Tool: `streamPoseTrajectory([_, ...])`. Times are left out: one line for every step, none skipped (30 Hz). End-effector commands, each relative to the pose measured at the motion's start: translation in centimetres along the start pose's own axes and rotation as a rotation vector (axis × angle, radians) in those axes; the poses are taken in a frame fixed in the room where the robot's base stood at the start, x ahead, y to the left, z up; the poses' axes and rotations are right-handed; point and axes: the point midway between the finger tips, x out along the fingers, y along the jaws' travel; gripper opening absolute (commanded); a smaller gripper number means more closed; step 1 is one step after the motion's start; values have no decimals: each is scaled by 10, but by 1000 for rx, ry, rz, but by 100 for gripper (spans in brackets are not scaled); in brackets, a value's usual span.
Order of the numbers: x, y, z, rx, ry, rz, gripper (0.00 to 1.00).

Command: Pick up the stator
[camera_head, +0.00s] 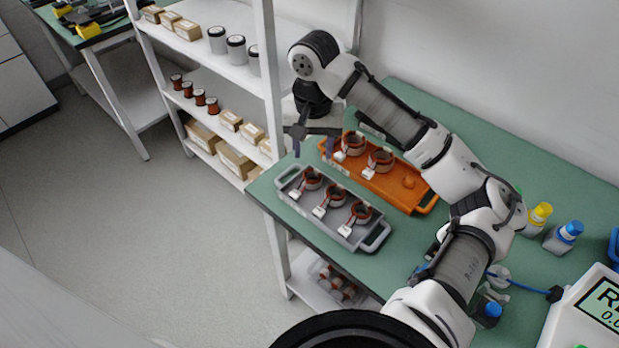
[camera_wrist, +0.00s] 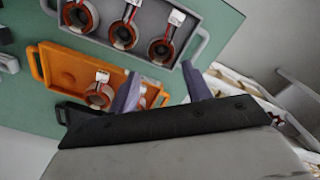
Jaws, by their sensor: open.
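Two stators, copper-coloured rings with white tags, sit in the orange tray (camera_head: 395,190): one at its left end (camera_head: 355,143), one in its middle (camera_head: 381,160). Three more, left (camera_head: 312,178), middle (camera_head: 333,194) and right (camera_head: 361,212), sit in the grey tray (camera_head: 347,232) in front. My gripper (camera_head: 315,148) is open and empty, pointing down above the trays' left ends. In the wrist view, my gripper's fingers (camera_wrist: 160,90) are apart; the left finger partly hides one orange-tray stator (camera_wrist: 146,98).
The green table (camera_head: 480,130) carries both trays. Bottles with yellow (camera_head: 541,211) and blue (camera_head: 569,230) caps and a scale (camera_head: 597,310) stand at right. A white shelf (camera_head: 265,60) with boxes and jars stands close at left. My arm spans above the table.

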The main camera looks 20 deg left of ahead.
Motion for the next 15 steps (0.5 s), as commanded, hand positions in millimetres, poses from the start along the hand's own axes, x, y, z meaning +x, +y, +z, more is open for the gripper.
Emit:
streamPoseTrajectory([9,0,1,-1,-1,-1,49])
streamPoseTrajectory([13,0,0,0,-1,0,49])
streamPoseTrajectory([19,0,0,0,-1,-1,49])
streamPoseTrajectory([23,0,0,0,-1,-1,49])
streamPoseTrajectory([26,0,0,0,0,-1,49])
streamPoseTrajectory([29,0,0,-1,1,0,49])
streamPoseTrajectory([31,0,0,-1,1,0,49])
streamPoseTrajectory([33,0,0,-1,1,-1,49])
streamPoseTrajectory([34,0,0,-1,2,-1,49])
streamPoseTrajectory([36,0,0,-1,1,-1,49])
streamPoseTrajectory([38,0,0,-1,0,0,49])
streamPoseTrajectory([42,0,0,0,0,0,49])
streamPoseTrajectory([45,0,-1,0,0,0,49])
streamPoseTrajectory([50,0,-1,0,0,1,49])
streamPoseTrajectory([55,-1,-1,0,0,1,49])
